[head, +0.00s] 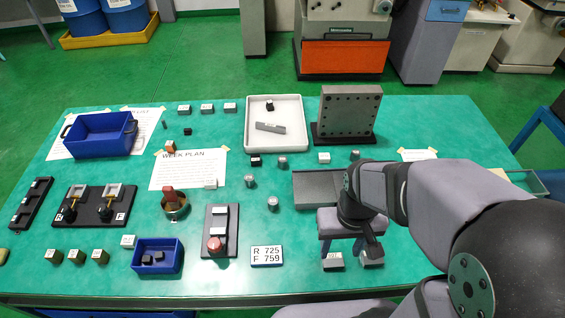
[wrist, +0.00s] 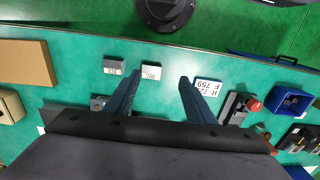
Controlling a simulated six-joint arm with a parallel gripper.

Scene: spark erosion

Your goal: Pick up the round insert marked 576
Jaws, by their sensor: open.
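Several small round grey inserts stand upright in the head view: one left of centre (head: 250,181), one nearer the front (head: 272,204), one further back (head: 282,163) and one beside the angle plate (head: 355,155). Their markings are too small to read, so I cannot tell which is 576. My gripper (head: 350,246) is over the front right of the table, to the right of these inserts. In the wrist view my gripper (wrist: 159,79) has its fingers apart with nothing held between them. No round insert shows clearly in the wrist view.
Two square grey blocks, one left (head: 332,261) and one right (head: 371,259), lie near my gripper at the front edge. A label plate (head: 266,256) reads R 725, F 759. A blue bin (head: 158,257), white tray (head: 275,110) and upright angle plate (head: 348,112) also stand here.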

